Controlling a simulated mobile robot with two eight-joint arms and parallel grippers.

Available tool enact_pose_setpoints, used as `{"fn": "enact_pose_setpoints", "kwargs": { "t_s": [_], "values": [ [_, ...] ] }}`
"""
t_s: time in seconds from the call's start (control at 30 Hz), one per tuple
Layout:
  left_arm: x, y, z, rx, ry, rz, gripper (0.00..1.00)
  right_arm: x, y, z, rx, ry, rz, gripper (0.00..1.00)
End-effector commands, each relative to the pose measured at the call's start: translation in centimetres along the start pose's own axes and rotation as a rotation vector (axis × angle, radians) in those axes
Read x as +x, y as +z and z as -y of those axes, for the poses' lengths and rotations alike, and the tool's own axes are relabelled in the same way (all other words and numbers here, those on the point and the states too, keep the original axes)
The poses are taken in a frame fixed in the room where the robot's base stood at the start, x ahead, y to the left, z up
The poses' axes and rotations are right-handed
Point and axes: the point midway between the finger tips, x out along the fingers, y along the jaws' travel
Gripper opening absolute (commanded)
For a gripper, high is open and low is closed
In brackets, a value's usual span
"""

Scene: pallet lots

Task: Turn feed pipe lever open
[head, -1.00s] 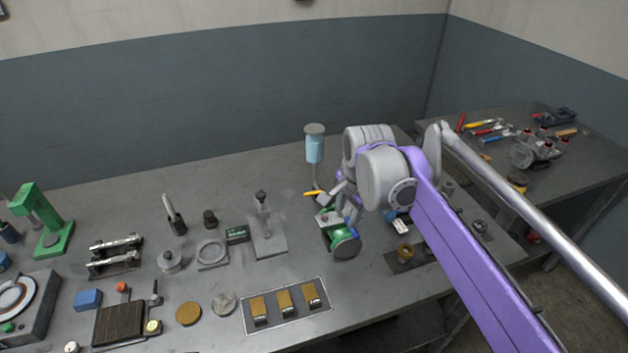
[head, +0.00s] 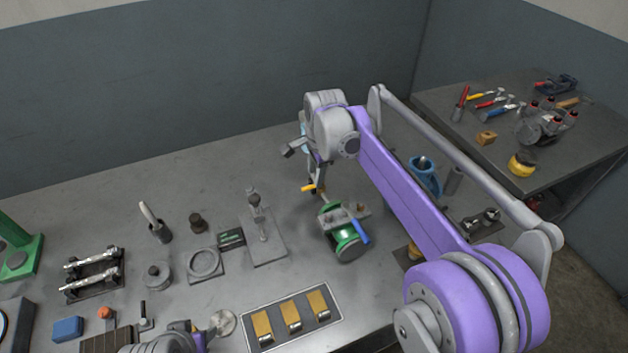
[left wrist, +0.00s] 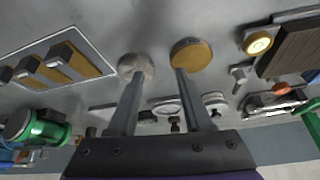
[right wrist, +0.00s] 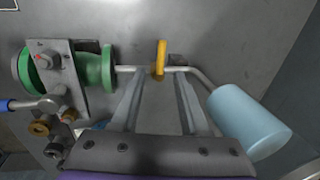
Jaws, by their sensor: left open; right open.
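The feed pipe lever (head: 308,188) is a small yellow handle on the thin pipe beside the green pump. In the right wrist view the yellow lever (right wrist: 161,58) lies across the pipe (right wrist: 190,69), which runs from the green pump (right wrist: 92,68) to a light-blue cylinder (right wrist: 250,122). My right gripper (right wrist: 158,82) is open, its fingertips just short of the lever, one to each side; I see no contact. In the head view my right arm partly hides the cylinder. My left gripper (left wrist: 158,74) is open and empty above the bench, far from the lever.
The pump has a blue-handled lever (head: 359,231). Left of it stand a small press (head: 260,225) and a tray with gold blocks (head: 291,317). A blue fitting (head: 425,177) stands behind my right arm. The bench behind the press is clear.

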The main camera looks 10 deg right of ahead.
Motion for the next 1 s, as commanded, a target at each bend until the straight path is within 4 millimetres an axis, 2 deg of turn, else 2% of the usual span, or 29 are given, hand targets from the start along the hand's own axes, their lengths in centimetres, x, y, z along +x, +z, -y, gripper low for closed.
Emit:
{"fn": "enact_pose_setpoints", "kwargs": {
  "t_s": [0.1,0.23,0.6,0.67,0.87,1.0],
  "values": [
    [0.1,0.1,0.0,0.0,0.0,0.001,0.5,2.0,0.0,0.0,0.0,0.0,0.0,0.45],
    [0.2,0.1,0.0,0.0,0.0,0.001,0.5,3.2,0.0,0.0,0.0,0.0,0.0,0.45],
    [0.2,0.1,0.0,0.0,0.0,0.001,0.5,3.8,0.0,0.0,-0.001,0.0,0.0,0.45],
    [0.2,0.1,0.0,0.0,0.0,0.001,0.5,3.8,0.0,0.0,-0.001,0.0,0.0,0.36],
    [0.2,0.1,0.0,0.0,0.0,0.001,0.5,3.8,0.0,0.0,-0.001,0.0,0.0,0.0],
    [0.2,0.1,0.0,0.0,0.0,0.001,0.5,3.8,0.0,0.0,-0.001,0.0,0.0,0.0]
  ]
}}
